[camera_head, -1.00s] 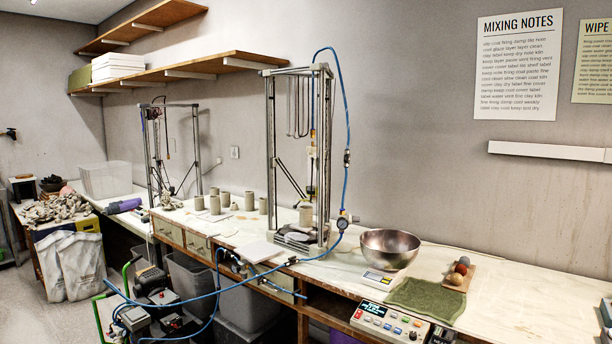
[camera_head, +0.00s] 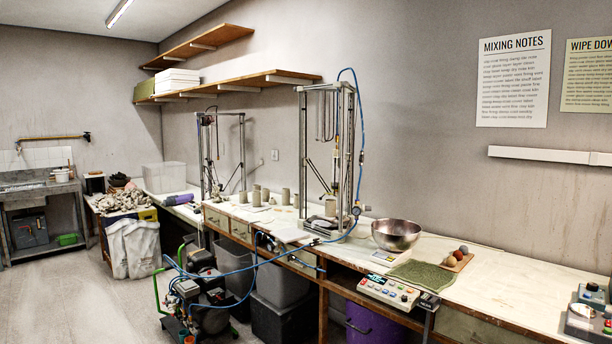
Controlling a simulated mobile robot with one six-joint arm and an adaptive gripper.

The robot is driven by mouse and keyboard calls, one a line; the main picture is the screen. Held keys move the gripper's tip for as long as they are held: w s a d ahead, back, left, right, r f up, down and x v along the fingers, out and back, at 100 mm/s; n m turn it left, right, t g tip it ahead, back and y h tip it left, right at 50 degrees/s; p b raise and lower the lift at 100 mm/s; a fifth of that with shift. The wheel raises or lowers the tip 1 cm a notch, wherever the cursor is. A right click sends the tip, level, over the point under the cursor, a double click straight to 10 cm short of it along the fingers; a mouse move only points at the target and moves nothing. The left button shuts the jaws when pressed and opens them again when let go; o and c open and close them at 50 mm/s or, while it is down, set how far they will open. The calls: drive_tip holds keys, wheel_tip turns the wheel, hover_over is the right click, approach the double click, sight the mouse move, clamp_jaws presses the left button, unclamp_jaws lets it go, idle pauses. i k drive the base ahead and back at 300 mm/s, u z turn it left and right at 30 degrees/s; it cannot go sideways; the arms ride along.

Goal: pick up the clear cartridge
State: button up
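I cannot make out a clear cartridge for certain in the head view. A tall metal-framed clay printer (camera_head: 303,150) stands on the long workbench (camera_head: 470,293), with a blue hose arching over its top. A second framed printer (camera_head: 243,155) stands further back on the left. The small parts inside both frames are too small to tell apart. My gripper is not in view.
A metal bowl (camera_head: 396,235), a green cloth (camera_head: 421,275) and a control panel (camera_head: 390,292) occupy the bench's front part. Several clay cups stand between the printers. A compressor (camera_head: 205,295) with hoses is on the floor before the bench. Floor (camera_head: 85,300) at left is clear.

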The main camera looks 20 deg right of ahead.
sight(334, 156)
drive_tip(key=u, duration=0.05)
drive_tip(key=k, duration=0.5)
drive_tip(key=u, duration=0.1)
drive_tip(key=i, duration=0.95)
drive_tip(key=z, duration=0.4)
drive_tip(key=i, duration=0.9)
drive_tip(key=z, duration=0.55)
drive_tip(key=i, duration=0.9)
drive_tip(key=z, duration=0.25)
